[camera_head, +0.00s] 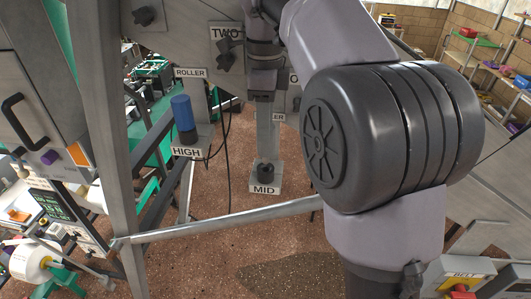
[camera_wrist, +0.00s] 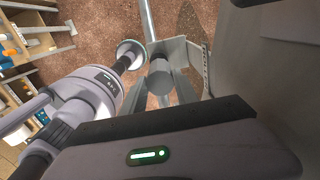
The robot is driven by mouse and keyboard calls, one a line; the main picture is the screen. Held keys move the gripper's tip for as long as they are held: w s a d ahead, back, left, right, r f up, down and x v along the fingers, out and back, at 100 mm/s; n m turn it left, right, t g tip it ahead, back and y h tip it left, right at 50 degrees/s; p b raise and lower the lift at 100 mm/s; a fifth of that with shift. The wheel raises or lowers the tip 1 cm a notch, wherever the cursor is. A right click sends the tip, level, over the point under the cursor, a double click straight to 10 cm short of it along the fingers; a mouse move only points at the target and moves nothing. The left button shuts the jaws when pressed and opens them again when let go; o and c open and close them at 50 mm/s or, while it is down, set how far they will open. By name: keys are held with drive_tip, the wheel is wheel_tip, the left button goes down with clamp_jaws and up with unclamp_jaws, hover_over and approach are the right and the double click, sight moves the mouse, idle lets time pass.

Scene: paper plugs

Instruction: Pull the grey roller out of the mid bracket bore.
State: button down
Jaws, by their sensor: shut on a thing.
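My gripper (camera_wrist: 158,90) is shut on a grey roller (camera_wrist: 160,76), whose round end shows between the fingers in the wrist view. In the head view the gripper (camera_head: 265,84) is at the upper middle, above the mid bracket (camera_head: 263,190), and the roller is not clear there. The mid bracket carries a MID label and a short dark upright cylinder (camera_head: 266,170). I see no grey roller standing out of that cylinder. The wrist view does not show the bore clearly.
A blue roller (camera_head: 182,112) stands in the high bracket (camera_head: 187,152) at the left. A slanted metal bar (camera_head: 225,219) crosses in front. A dark cable (camera_head: 228,150) hangs between the brackets. A grey post (camera_head: 112,140) stands at the left. My arm covers the right middle.

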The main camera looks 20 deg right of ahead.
wheel_tip(320, 180, up, 2)
drive_tip(key=shift+p, duration=1.05)
drive_tip(key=shift+r, duration=0.5)
